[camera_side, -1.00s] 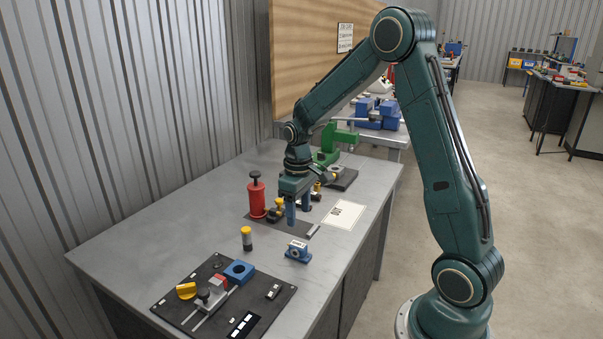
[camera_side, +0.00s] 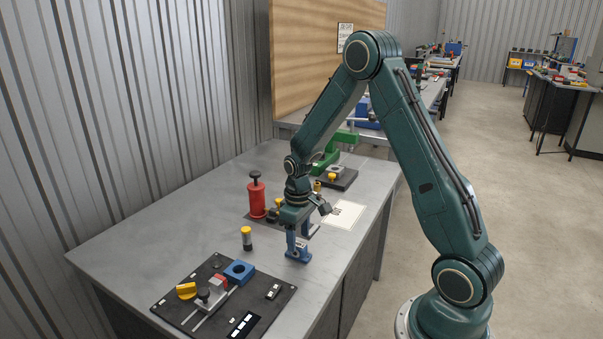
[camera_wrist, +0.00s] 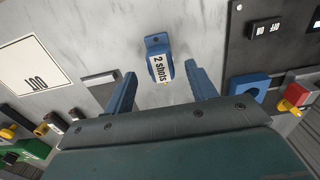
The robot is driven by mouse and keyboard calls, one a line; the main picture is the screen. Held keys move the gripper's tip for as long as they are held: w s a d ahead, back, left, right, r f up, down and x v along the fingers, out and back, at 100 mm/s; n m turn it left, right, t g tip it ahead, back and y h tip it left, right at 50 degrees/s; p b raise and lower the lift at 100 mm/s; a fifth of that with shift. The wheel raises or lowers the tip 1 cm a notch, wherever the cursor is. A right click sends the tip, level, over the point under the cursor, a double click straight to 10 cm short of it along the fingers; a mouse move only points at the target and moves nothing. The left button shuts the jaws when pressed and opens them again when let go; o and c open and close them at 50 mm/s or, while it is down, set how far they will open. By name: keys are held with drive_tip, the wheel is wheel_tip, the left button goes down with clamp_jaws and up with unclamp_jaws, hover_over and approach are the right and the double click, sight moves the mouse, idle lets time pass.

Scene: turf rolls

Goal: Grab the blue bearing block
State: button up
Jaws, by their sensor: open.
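The blue bearing block (camera_side: 299,255) stands on the grey bench, with a bolt tab at its side and a white label on top. In the wrist view my gripper (camera_wrist: 160,71) has one finger to each side of the block, with a visible gap on both sides.
A black board (camera_side: 185,313) carries a blue square block (camera_side: 239,271), a yellow knob (camera_side: 186,291) and a slide. A yellow-topped cylinder (camera_side: 246,238) and a red pump-like bottle (camera_side: 257,195) stand left of my gripper. A paper marked "OUT" (camera_wrist: 34,69) lies on the bench.

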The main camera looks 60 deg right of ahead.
sight(298, 244)
drive_tip(key=shift+f, duration=2.15)
drive_tip(key=shift+c, duration=0.3)
clamp_jaws()
drive_tip(key=shift+r, duration=0.15)
wheel_tip(298, 244, up, 20)
